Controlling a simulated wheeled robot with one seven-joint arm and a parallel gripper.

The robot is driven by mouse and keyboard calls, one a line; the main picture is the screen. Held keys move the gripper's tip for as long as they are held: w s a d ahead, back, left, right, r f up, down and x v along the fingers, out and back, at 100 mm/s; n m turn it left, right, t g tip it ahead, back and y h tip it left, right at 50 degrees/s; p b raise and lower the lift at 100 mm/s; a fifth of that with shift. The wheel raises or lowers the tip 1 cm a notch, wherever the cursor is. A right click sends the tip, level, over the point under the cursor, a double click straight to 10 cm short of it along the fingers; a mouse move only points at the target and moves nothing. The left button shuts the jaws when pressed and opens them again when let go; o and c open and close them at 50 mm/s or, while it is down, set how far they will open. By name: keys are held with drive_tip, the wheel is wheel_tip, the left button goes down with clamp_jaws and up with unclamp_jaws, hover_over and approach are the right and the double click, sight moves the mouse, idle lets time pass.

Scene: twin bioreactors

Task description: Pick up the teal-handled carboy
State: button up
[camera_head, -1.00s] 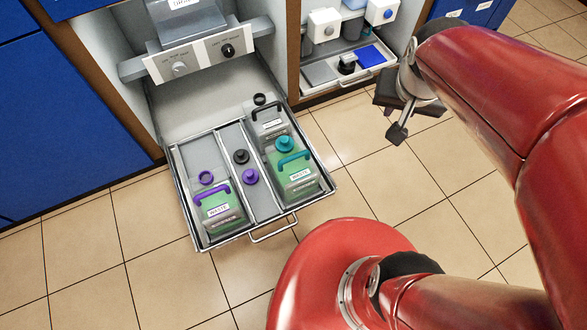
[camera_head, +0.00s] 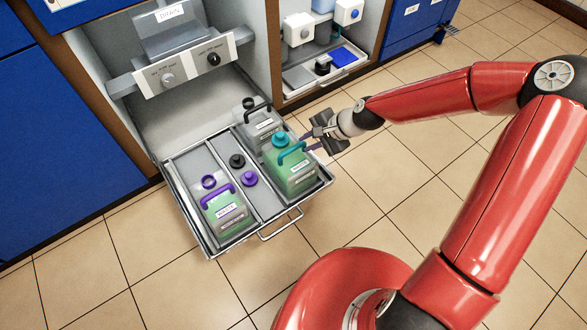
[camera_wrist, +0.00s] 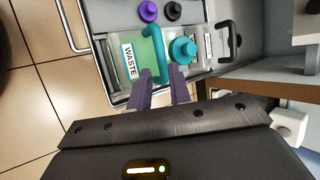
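The teal-handled carboy (camera_head: 292,167) stands upright in the right part of the pulled-out drawer. It has green contents, a WASTE label, a teal handle and a teal cap. My gripper (camera_head: 308,142) is just right of it, pointing at the teal handle. In the wrist view the two fingers (camera_wrist: 160,74) are apart, with their tips close to the near end of the teal handle (camera_wrist: 155,48). I cannot tell whether they touch it. The carboy also shows in the wrist view (camera_wrist: 142,57), partly hidden by the handle and fingers.
A black-handled carboy (camera_head: 262,126) stands right behind the teal one. A purple-handled carboy (camera_head: 224,212) stands in the left compartment. Black (camera_head: 237,160) and purple (camera_head: 250,178) caps lie in the middle strip. The drawer handle (camera_head: 282,225) juts out in front.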

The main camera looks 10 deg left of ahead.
sight(294, 147)
drive_tip(key=b+x, duration=0.1)
drive_tip(key=x, duration=0.7)
drive_tip(key=shift+w, duration=0.15)
clamp_jaws()
drive_tip(key=shift+r, duration=0.1)
idle(1.0)
drive_tip(key=shift+r, duration=0.1)
